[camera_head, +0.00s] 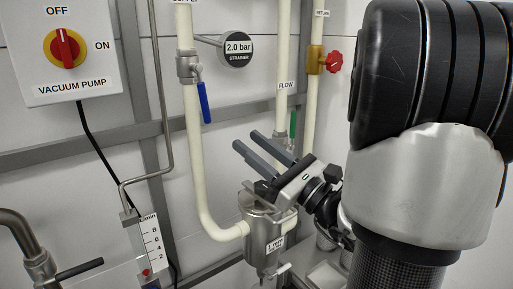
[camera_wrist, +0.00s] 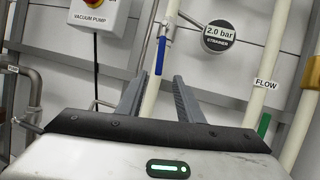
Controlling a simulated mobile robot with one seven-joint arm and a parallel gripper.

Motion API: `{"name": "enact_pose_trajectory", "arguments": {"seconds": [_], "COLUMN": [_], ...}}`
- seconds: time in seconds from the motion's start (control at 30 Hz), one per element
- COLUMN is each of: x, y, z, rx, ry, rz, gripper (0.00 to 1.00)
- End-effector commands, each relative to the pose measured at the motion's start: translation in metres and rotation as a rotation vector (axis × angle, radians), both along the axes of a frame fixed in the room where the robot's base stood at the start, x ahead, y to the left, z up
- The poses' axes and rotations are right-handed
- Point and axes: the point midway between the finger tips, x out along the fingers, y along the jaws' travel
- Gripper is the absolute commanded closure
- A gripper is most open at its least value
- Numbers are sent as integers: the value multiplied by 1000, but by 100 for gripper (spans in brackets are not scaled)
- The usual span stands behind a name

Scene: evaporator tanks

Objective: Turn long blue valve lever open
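The long blue valve lever (camera_head: 204,102) hangs downward from a metal valve body (camera_head: 187,66) on the cream supply pipe, lying nearly along the pipe. It also shows in the wrist view (camera_wrist: 160,55), above the space between the fingertips. My gripper (camera_head: 247,142) is open and empty, with two grey parallel fingers pointing up and left. In the head view it is below and right of the blue lever, apart from it. In the wrist view the fingers (camera_wrist: 157,82) stand apart with the cream pipe behind them.
A strainer gauge (camera_head: 236,48) reads 2.0 bar to the right of the lever. A green lever (camera_head: 293,124) is on the flow pipe, and a red knob (camera_head: 334,61) is on the return pipe. A metal strainer pot (camera_head: 262,229) stands below my gripper. The vacuum pump switch (camera_head: 66,48) is upper left.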

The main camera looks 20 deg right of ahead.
Motion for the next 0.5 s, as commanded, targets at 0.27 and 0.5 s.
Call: {"name": "enact_pose_trajectory", "arguments": {"seconds": [0.27, 0.5], "x": [-8, -5], "y": [-3, -5], "z": [-3, 3], "rx": [1, -34], "ry": [-1, -12], "rz": [0, -2], "gripper": [67, 87]}}
